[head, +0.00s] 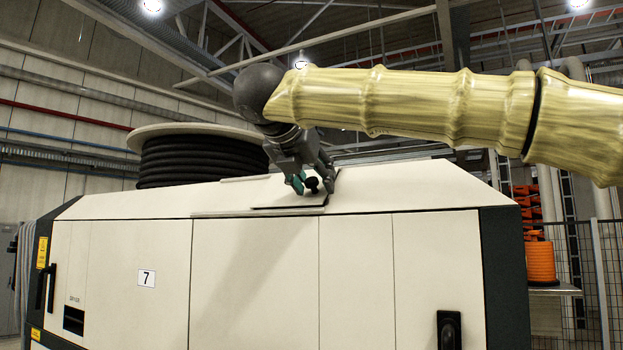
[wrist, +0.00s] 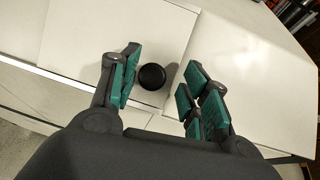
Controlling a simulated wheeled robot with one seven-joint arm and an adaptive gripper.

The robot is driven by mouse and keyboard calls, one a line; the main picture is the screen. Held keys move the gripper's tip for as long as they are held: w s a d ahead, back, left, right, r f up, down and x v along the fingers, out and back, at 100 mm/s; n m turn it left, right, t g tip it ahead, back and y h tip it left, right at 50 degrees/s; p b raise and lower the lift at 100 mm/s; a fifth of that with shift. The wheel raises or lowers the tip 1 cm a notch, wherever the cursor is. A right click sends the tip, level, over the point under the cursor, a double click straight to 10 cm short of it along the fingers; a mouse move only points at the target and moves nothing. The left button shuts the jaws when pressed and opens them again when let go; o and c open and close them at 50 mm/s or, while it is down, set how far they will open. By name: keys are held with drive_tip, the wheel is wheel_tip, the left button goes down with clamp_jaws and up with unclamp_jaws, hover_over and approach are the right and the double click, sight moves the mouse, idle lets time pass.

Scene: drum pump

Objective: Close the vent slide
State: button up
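The vent slide (wrist: 105,48) is a flat pale plate on the sloped top of a cream cabinet; it also shows in the head view (head: 270,203). A round black knob (wrist: 152,77) stands near its right edge in the wrist view, and it shows in the head view (head: 312,184). My gripper (wrist: 157,83) is open, with its green-padded fingers on either side of the knob. The knob is nearer the left finger, and a gap shows on the right. In the head view my gripper (head: 308,181) is low over the slide. Whether any opening lies under the plate is hidden.
The cream cabinet (head: 255,270) has doors, a number 7 label (head: 147,278) and a black handle (head: 448,330). A large reel of black hose (head: 200,160) stands behind my gripper on the left. An orange coil (head: 540,262) is at the right. The cabinet top right of the slide is clear.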

drive_tip(key=shift+a, duration=0.25)
drive_tip(key=shift+s+a+r, duration=0.1)
drive_tip(key=shift+s+r, duration=0.05)
drive_tip(key=shift+s, duration=0.05)
drive_tip(key=v, duration=1.1)
drive_tip(key=shift+s, duration=0.25)
